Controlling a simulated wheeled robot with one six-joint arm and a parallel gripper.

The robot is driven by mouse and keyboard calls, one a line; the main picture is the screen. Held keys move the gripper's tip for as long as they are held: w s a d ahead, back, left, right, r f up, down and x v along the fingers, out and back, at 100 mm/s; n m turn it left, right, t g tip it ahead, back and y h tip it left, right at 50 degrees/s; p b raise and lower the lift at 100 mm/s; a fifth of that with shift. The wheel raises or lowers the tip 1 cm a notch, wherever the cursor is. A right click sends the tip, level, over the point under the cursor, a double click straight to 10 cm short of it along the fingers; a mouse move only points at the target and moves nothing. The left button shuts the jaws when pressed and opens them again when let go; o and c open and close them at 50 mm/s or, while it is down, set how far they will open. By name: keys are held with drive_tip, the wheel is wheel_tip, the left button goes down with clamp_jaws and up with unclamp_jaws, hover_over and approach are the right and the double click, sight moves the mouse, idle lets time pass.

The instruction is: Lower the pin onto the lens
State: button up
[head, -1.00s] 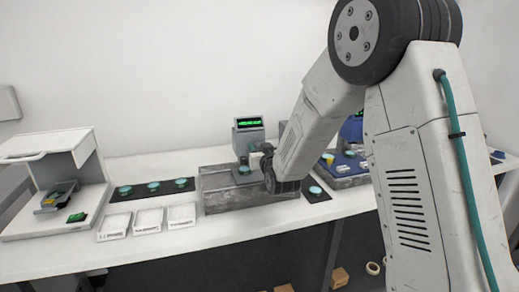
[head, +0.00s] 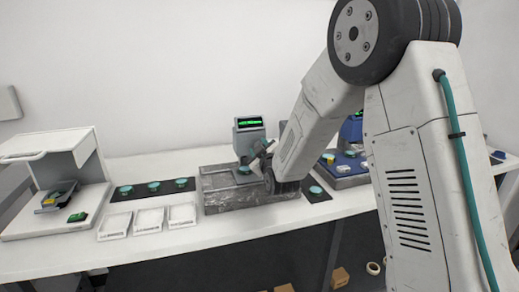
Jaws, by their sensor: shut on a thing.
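A grey gauge (head: 248,134) with a green lit display stands on a grey stone slab (head: 245,200) in the middle of the bench. A teal lens (head: 244,170) sits at its foot, partly hidden. My gripper (head: 262,160) is at the gauge's right side, close to the lens, and shut on a small part there. The part is too small and too covered to make out. A pale tilted piece shows at the gripper. The pin cannot be told apart, nor whether it touches the lens.
A dark mat (head: 153,188) with several teal lenses lies left of the slab. Three white trays (head: 149,222) stand in front of it. A white open-fronted cabinet (head: 55,175) is at far left. A blue fixture (head: 345,165) stands behind my arm at right.

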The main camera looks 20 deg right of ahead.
drive_tip(key=n, duration=0.6)
drive_tip(key=shift+a+f+n, duration=0.1)
drive_tip(key=shift+f+n, duration=0.05)
drive_tip(key=shift+n, duration=0.15)
drive_tip(key=n, duration=0.6)
drive_tip(key=shift+f, duration=0.1)
drive_tip(key=shift+n, duration=0.3)
drive_tip(key=o, duration=1)
drive_tip(key=shift+c, duration=0.2)
drive_tip(key=s, duration=0.8)
